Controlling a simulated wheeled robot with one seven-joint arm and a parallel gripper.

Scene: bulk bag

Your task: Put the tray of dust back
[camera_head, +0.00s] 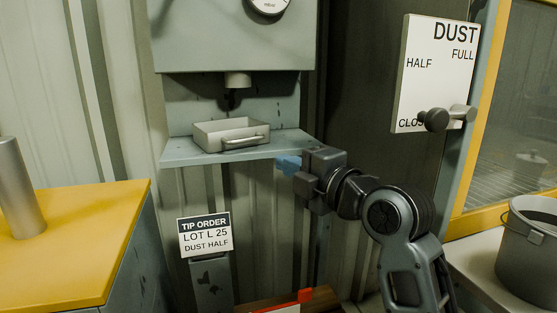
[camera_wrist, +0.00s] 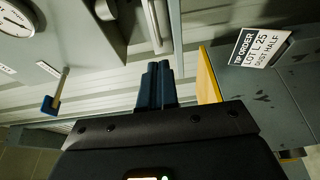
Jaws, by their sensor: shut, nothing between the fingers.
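The tray (camera_head: 226,134) is a shallow pale grey metal box with a bar handle (camera_head: 245,139) on its front side. It sits level on a grey shelf (camera_head: 183,152), below a short spout (camera_head: 237,79). Its inside shows only partly, and I cannot tell whether dust lies in it. My gripper (camera_head: 286,163) has blue fingers and is just off the shelf's right front corner, apart from the tray. In the wrist view its fingers (camera_wrist: 157,84) are together and empty, with the handle (camera_wrist: 152,22) beyond them.
A tip order sign (camera_head: 205,236) reads LOT L 25, DUST HALF. A dust board (camera_head: 428,75) marked HALF and FULL has a dark knob (camera_head: 434,119). A yellow-topped cabinet (camera_head: 75,235) stands left, a grey bucket (camera_head: 530,245) right. A blue-tipped lever (camera_wrist: 52,104) shows in the wrist view.

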